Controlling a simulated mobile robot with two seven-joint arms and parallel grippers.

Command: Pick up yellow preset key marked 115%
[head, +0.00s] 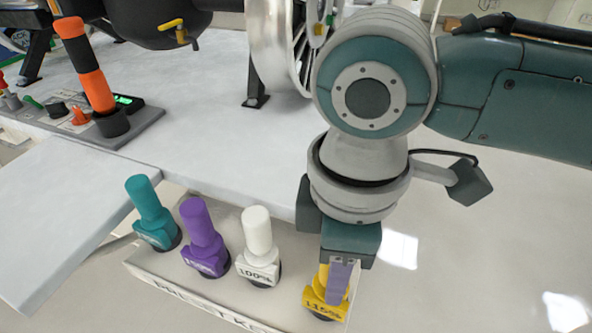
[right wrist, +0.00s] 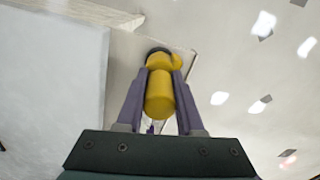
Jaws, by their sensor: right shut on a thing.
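The yellow preset key (head: 325,299), marked 115%, stands at the right end of the preset key tray (head: 219,307). My right gripper (head: 340,284) comes down on it from above and is shut on its upper part. In the right wrist view the yellow key (right wrist: 159,96) sits between the two purple-grey fingers (right wrist: 158,92). The key's base appears to be at the tray's surface; I cannot tell whether it is lifted. My left gripper does not show.
White (head: 258,247), purple (head: 204,238) and teal (head: 151,214) keys stand in a row to the left on the same tray. Behind is a pale table (head: 210,120) with an orange-and-black handle (head: 88,70) on a control panel and a spoked wheel (head: 277,50). Open floor lies to the right.

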